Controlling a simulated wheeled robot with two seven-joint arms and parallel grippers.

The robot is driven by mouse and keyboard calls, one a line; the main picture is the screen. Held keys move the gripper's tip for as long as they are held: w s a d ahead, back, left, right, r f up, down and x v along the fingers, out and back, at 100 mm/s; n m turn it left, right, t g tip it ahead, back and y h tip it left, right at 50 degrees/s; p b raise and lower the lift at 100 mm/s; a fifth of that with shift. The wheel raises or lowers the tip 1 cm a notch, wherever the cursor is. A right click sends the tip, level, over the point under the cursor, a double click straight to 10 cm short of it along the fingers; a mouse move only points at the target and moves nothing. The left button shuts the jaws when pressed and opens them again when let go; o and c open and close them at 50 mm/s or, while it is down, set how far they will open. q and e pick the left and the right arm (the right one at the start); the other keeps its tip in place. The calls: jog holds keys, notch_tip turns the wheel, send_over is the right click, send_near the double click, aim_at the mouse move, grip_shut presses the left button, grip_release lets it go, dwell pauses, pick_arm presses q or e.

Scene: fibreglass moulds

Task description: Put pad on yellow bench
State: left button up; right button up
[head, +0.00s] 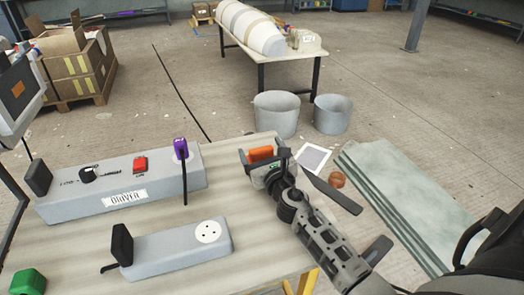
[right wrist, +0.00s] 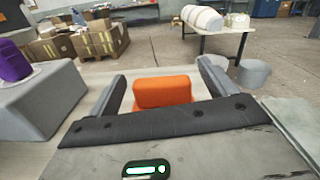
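An orange block (head: 261,154), which looks like the pad, is at the far right corner of the bench in the head view. The bench (head: 262,225) has a pale striped top and yellow legs. My right gripper (head: 262,162) is at that corner, with its fingers on either side of the block. In the right wrist view the orange block (right wrist: 162,92) sits between the two spread fingers, with a narrow gap at the left finger. I cannot tell whether the block rests on the bench top; its underside is hidden. My left gripper is not in view.
A grey control box (head: 120,183) and a grey socket box (head: 180,248) stand on the bench's left and front. Grey buckets (head: 277,113) and stacked sheets (head: 410,205) are on the floor beyond and right. A table (head: 283,58) stands behind. The bench's middle is clear.

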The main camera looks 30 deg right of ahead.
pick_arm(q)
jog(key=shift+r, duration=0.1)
pick_arm(e)
jog(key=shift+r+p, duration=0.3)
jog(key=shift+p, duration=0.05)
jog(key=b+v, duration=0.1)
jog(key=v, duration=1)
jog(key=shift+s+a+f, duration=0.15)
jog(key=shift+s+f, duration=0.05)
jog(key=shift+s, duration=0.3)
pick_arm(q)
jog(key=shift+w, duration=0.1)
pick_arm(e)
jog(key=shift+r, duration=0.15)
